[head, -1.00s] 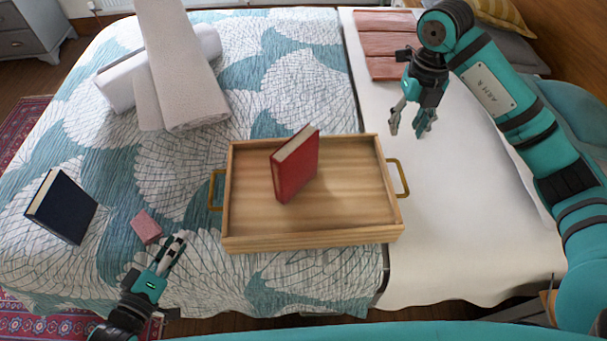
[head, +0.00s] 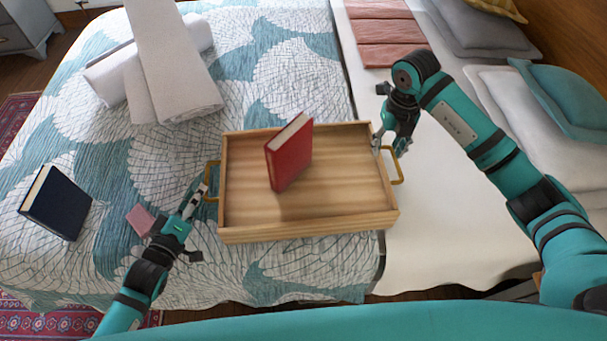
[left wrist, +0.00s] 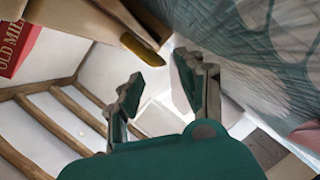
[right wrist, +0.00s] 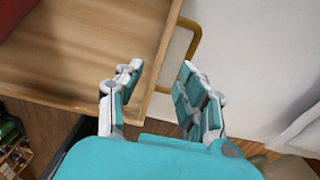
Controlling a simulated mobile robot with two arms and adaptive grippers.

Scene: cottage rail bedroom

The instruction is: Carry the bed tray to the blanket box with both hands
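The wooden bed tray (head: 240,234) lies on the bed with a brass handle on each short side. A red book (head: 289,153) stands in it. My left gripper (head: 196,198) is beside the left handle (head: 211,181); in the left wrist view its fingers (left wrist: 165,95) are apart, with the handle (left wrist: 143,50) beyond the tips. My right gripper (head: 388,148) is at the right handle (head: 397,166); in the right wrist view its fingers (right wrist: 160,85) are apart, with the handle (right wrist: 183,60) just ahead of the tips. Neither gripper holds anything. The blanket box is not identifiable in view.
Rolled white towels (head: 165,70) lie at the back left. Pillows (head: 520,95) line the right. The white sheet (head: 430,240) right of the tray is clear.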

